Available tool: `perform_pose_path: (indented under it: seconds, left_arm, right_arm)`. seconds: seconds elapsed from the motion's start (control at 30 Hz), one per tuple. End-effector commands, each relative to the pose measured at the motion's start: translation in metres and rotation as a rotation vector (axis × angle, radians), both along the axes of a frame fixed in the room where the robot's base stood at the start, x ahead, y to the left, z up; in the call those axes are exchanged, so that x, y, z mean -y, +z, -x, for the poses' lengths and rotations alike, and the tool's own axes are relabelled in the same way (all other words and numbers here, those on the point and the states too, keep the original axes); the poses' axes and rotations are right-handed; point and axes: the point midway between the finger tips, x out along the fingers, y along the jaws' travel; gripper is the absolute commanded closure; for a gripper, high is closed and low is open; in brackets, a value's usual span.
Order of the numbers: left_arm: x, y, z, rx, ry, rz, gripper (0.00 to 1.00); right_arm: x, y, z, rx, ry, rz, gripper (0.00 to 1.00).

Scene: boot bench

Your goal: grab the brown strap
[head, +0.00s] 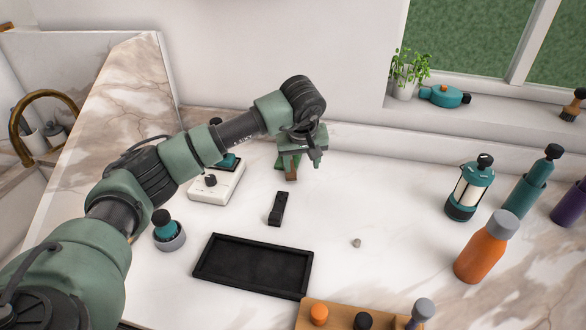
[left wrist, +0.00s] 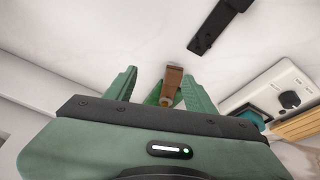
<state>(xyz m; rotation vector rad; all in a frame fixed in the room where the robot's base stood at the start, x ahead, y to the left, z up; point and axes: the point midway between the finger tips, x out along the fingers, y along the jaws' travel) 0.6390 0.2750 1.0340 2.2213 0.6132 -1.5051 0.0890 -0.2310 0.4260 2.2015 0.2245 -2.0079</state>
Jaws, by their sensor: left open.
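The brown strap (head: 291,172) shows as a short brown piece just under my left gripper (head: 300,161), which hides part of it. In the left wrist view the brown strap (left wrist: 173,80) lies between the two green fingers of my left gripper (left wrist: 160,76), nearer the right-hand finger. The fingers are apart, with a gap on either side of the strap. A green piece partly shows beside the strap's near end. I cannot tell whether any finger touches it. My right gripper is in neither view.
A black bar (head: 278,208) lies close to the gripper, with a black tray (head: 253,266) in front. A white box with a knob (head: 218,186) stands at left. Several bottles, including an orange one (head: 482,252), stand at right.

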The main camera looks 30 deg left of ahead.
Motion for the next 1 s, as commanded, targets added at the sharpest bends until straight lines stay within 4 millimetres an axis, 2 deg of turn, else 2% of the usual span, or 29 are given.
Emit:
perform_pose_path:
  seconds: [0.03, 0.17, 0.37, 0.57, 0.7, 0.97, 1.0]
  left_arm:
    - [-0.014, 0.004, -0.001, -0.005, 0.011, -0.044, 0.45]
    - [-0.027, 0.002, -0.002, -0.016, 0.018, -0.085, 0.45]
    - [-0.03, -0.018, -0.007, -0.018, 0.016, -0.081, 0.45]
    - [-0.037, -0.046, -0.013, -0.021, 0.017, -0.079, 0.45]
    - [-0.04, -0.061, -0.019, -0.016, 0.016, -0.078, 0.45]
    - [-0.041, -0.065, -0.02, -0.014, 0.015, -0.079, 0.45]
    - [-0.041, -0.065, -0.02, -0.014, 0.015, -0.079, 0.51]
  right_arm:
    - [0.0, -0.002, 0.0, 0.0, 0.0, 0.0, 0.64]
    - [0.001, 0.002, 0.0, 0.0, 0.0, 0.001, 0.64]
    - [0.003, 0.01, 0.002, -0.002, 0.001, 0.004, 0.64]
    - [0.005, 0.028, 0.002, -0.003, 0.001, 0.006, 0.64]
    - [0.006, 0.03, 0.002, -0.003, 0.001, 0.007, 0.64]
    - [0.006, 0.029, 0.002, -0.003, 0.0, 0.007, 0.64]
    - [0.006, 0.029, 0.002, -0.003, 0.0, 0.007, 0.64]
